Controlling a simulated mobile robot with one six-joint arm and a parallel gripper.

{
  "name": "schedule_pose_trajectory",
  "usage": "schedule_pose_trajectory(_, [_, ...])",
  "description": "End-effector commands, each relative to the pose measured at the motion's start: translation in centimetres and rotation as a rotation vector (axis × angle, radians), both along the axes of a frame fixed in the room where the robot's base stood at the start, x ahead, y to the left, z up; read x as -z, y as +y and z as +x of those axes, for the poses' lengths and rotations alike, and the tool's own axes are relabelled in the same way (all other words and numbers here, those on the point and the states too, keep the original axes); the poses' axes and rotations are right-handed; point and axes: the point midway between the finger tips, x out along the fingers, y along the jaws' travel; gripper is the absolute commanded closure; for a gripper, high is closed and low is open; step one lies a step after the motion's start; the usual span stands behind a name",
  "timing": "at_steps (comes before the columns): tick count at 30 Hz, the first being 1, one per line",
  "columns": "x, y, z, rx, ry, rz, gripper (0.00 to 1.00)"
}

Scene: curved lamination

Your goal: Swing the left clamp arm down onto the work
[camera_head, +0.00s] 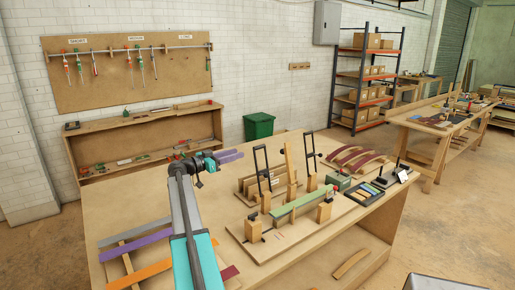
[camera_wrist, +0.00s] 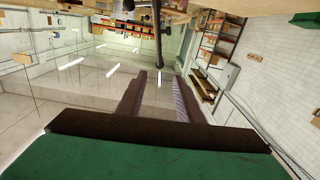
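The left clamp arm (camera_head: 256,168) is a black bar frame standing raised at the left end of the wooden jig (camera_head: 250,246). The right clamp arm (camera_head: 307,152) also stands raised. The work, a green strip (camera_head: 302,204), lies along the jig between wooden blocks. My gripper (camera_head: 239,154) is left of the left clamp arm, apart from it, its purple fingers pointing right. In the wrist view my gripper (camera_wrist: 160,78) is open, with a clear gap between the fingers. A dark rod (camera_wrist: 158,35) shows beyond the gap; I cannot tell which part it is.
Curved dark-red strips (camera_head: 357,160) lie behind. Colored strips (camera_head: 149,238) lie at the table's left. A green bin (camera_head: 258,126) stands behind the table.

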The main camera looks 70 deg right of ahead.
Motion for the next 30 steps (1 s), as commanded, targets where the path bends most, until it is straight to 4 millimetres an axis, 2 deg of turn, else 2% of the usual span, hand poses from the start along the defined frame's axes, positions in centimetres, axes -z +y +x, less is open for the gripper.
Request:
schedule_pose_trajectory(5, [-0.1, -0.3, -0.2, 0.000, 0.000, 0.000, 0.67])
schedule_pose_trajectory(11, [-0.2, -1.7, -1.0, -0.001, 0.000, 0.000, 0.67])
schedule_pose_trajectory(30, [-0.3, -9.1, -5.7, -0.002, 0.001, 0.001, 0.67])
